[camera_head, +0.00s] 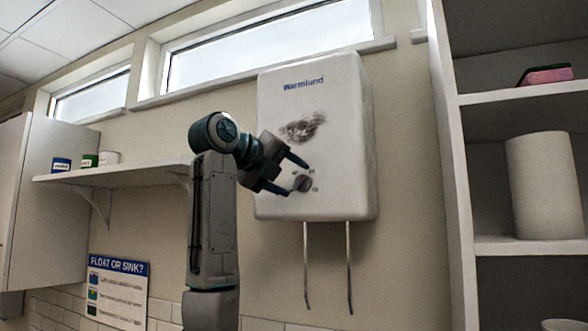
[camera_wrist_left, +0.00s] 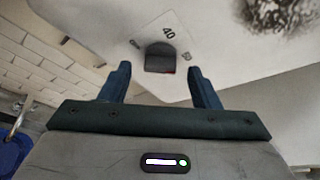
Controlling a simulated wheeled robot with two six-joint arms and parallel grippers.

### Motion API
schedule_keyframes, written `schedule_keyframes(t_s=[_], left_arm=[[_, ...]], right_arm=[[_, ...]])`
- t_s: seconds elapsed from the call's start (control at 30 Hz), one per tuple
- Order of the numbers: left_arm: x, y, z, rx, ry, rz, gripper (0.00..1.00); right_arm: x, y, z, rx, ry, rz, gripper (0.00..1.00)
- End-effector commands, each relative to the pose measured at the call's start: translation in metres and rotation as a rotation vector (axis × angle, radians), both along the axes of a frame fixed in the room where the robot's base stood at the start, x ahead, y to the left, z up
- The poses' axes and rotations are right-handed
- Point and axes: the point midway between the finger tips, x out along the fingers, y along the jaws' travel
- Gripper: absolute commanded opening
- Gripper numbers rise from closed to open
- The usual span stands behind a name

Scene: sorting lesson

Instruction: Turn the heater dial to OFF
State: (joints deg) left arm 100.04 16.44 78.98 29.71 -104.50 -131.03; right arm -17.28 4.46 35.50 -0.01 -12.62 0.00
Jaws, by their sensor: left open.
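The heater (camera_head: 315,115) is a white wall box marked "Warmlund", with a dark scorched smudge on its front. Its dial (camera_head: 303,184) is a small dark knob low on the front face. In the left wrist view the dial (camera_wrist_left: 160,58) sits between and just beyond my fingertips, with "40" printed beside it and other marks too blurred to read. I cannot tell which mark it points to. My left gripper (camera_head: 291,176) is open in front of the dial, its fingers (camera_wrist_left: 158,72) on either side and apparently not touching it. My right gripper is out of view.
Two metal pipes (camera_head: 306,265) hang below the heater. A wall shelf (camera_head: 115,173) with small jars is at the left, above a "Float or sink?" poster (camera_head: 117,292). A shelf unit (camera_head: 450,150) holding a paper roll (camera_head: 544,186) stands close at the right.

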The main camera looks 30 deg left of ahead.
Motion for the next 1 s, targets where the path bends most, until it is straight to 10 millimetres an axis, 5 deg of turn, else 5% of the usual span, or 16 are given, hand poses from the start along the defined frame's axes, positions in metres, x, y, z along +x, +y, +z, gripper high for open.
schedule_keyframes(t_s=[0.47, 0.7, 1.0], left_arm=[[0.017, -0.004, -0.005, 0.000, -0.001, 0.001, 0.56], [0.017, -0.004, -0.005, 0.000, -0.001, 0.001, 0.13], [0.017, -0.004, -0.006, -0.027, -0.003, 0.000, 0.12]], right_arm=[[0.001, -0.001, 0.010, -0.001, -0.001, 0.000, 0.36], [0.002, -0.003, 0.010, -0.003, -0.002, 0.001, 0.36], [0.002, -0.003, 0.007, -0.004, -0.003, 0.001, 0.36]])
